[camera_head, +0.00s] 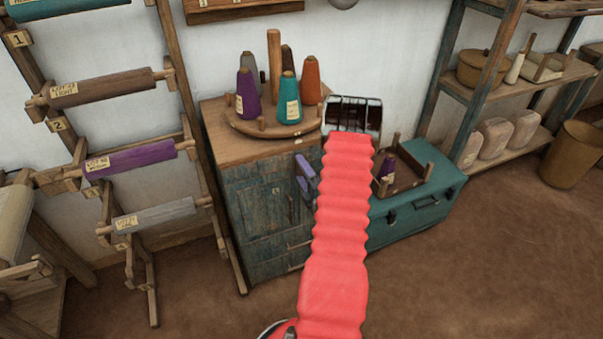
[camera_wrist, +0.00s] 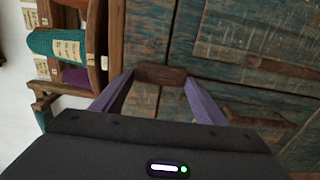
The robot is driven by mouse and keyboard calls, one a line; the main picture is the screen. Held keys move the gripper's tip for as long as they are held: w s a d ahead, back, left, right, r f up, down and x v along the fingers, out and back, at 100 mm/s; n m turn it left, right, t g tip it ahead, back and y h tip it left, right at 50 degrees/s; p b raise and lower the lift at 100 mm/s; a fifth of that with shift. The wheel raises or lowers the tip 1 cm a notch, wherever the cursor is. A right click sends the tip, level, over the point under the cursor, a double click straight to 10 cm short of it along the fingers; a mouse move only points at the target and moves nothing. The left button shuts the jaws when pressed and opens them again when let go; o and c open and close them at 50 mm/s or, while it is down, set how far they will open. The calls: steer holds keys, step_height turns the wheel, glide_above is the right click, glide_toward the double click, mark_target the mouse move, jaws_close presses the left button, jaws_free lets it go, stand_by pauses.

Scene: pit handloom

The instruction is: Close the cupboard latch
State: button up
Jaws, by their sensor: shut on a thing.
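The cupboard (camera_head: 255,215) has worn blue-green doors and a brown wooden top, and it stands against the wall in the head view. Its doors (camera_wrist: 245,45) fill the right of the wrist view. The latch (camera_wrist: 160,74) is a small brown wooden bar; in the wrist view it lies crosswise at the dark seam beside the brown rail. My gripper (camera_wrist: 160,79) is shut on the latch, with one purple finger at each end of it. In the head view my gripper (camera_head: 305,178) is at the cupboard's right side, partly behind my red arm, and the latch cannot be made out.
A round turntable (camera_head: 250,126) with several thread cones stands on the cupboard top. A teal chest (camera_head: 425,210) with a wooden tray on it stands close on the right. A rack with rollers (camera_head: 130,157) is on the left. The floor in front is clear.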

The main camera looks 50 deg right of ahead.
steer(key=o, duration=0.7)
steer(key=shift+w+a+f, duration=0.1)
steer(key=shift+a+f, duration=0.15)
steer(key=shift+a, duration=0.05)
steer(key=o, duration=0.4)
steer(key=shift+d+r, duration=0.15)
steer(key=shift+c, duration=0.2)
steer(key=v, duration=1.3)
steer(key=shift+s, duration=0.35)
